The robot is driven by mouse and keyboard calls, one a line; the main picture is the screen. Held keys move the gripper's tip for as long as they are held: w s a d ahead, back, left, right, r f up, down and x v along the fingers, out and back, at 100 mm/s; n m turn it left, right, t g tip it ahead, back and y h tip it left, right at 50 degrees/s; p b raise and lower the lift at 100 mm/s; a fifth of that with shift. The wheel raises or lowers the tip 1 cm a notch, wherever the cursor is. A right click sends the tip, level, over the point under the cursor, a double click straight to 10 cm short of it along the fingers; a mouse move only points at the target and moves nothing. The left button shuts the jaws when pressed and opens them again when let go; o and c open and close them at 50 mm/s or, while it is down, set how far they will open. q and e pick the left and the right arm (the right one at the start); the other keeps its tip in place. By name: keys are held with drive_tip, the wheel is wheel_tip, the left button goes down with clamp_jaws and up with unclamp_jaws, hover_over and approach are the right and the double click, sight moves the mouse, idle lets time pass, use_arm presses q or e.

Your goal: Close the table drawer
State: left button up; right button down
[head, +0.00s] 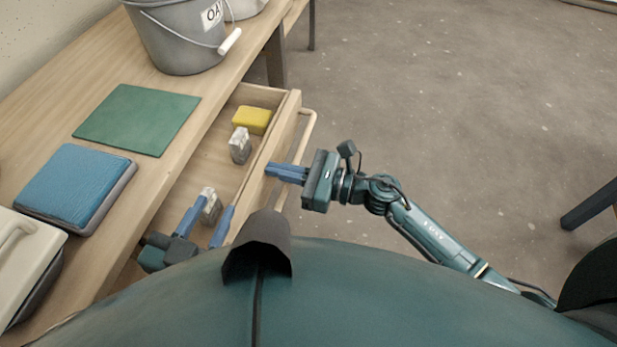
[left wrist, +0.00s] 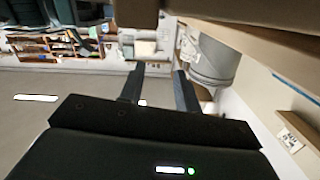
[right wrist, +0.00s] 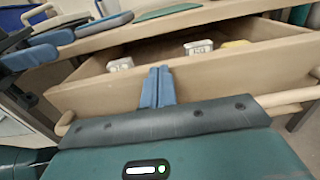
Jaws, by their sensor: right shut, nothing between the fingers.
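The wooden table drawer (head: 279,143) stands open, pulled out from under the table top. In the right wrist view its front panel (right wrist: 235,72) and bar handle (right wrist: 290,97) show. My right gripper (head: 270,171) is shut and empty, with its fingertips at the drawer's front panel; whether they touch it I cannot tell. Its closed fingers also show in the right wrist view (right wrist: 158,72). My left gripper (head: 218,203) is open, at the near end of the drawer, with a grey-white block (head: 211,208) near its fingers. Its spread fingers also show in the left wrist view (left wrist: 158,75).
A yellow sponge (head: 252,120) and another grey-white block (head: 240,146) lie in the drawer. On the table (head: 66,112) are a grey bucket (head: 178,45), a green mat (head: 137,119), a blue pad (head: 74,187) and a pale lidded box (head: 22,250). The floor at right is mostly clear.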

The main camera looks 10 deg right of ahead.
use_arm(q)
drive_tip(key=h+b, duration=0.1)
drive_tip(key=d+m+t+h+b, duration=0.1)
drive_tip(key=shift+s+d+m+t+b, duration=0.15)
drive_tip(key=shift+s+m+t+b, duration=0.1)
drive_tip(key=shift+m+t+b, duration=0.1)
use_arm(e)
hover_over(231, 180)
drive_tip(key=shift+s+d, duration=0.25)
drive_tip(key=shift+d, duration=0.15)
drive_tip(key=shift+w+a, duration=0.25)
drive_tip(key=shift+a, duration=0.2)
